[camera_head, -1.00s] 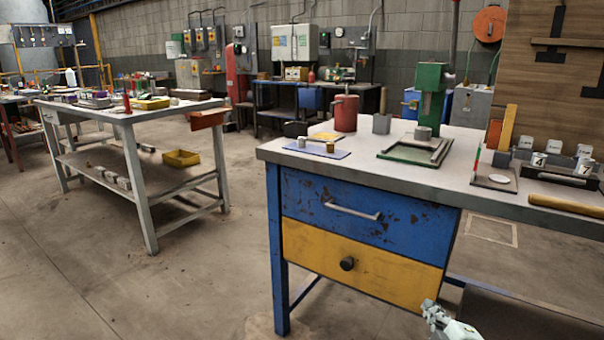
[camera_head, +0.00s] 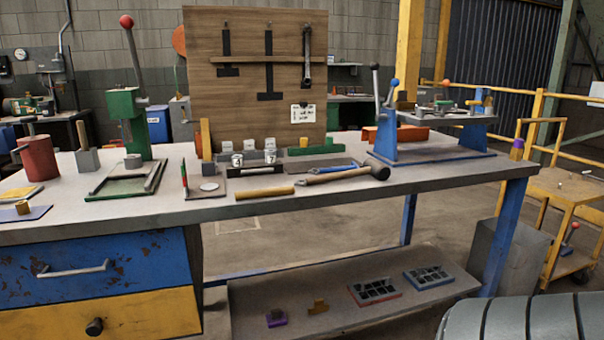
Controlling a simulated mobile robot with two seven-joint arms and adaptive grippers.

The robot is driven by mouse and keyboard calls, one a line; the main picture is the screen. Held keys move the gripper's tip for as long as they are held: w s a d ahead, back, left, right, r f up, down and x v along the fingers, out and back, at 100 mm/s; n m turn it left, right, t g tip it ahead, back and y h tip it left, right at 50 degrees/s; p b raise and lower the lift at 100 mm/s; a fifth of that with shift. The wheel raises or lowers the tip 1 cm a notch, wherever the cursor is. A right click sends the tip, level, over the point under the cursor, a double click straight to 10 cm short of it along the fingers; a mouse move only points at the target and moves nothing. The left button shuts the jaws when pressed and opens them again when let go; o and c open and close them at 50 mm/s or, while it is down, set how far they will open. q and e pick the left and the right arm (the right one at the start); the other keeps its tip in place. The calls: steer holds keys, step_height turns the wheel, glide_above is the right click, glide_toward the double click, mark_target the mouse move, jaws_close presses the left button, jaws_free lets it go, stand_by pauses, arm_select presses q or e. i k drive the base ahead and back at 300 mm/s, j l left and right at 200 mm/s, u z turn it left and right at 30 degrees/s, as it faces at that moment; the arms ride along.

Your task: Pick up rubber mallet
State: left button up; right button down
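The rubber mallet (camera_head: 347,176) lies on the workbench near its front edge, right of the middle of the view. Its wooden handle points left and its dark, rounded head (camera_head: 380,172) is at the right end. A blue-handled tool (camera_head: 338,173) lies right behind the handle; I cannot tell whether they touch. Neither of my grippers shows in this view, so nothing is seen near the mallet.
The workbench (camera_head: 450,176) also holds a wooden rod (camera_head: 264,193) left of the mallet, a blue lever press (camera_head: 386,130) to its right and a green press (camera_head: 128,122) at left. A lower shelf (camera_head: 345,310) holds trays. A dark ribbed shape (camera_head: 525,322) fills the bottom right corner.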

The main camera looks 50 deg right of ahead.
mark_target(379, 171)
steer(key=z, duration=1.95)
steer(key=i+l+u, duration=0.1)
steer(key=l, duration=0.2)
steer(key=i+l+u, duration=0.1)
steer(key=i+l, duration=0.15)
steer(key=i+l+u, duration=0.1)
steer(key=l, duration=0.3)
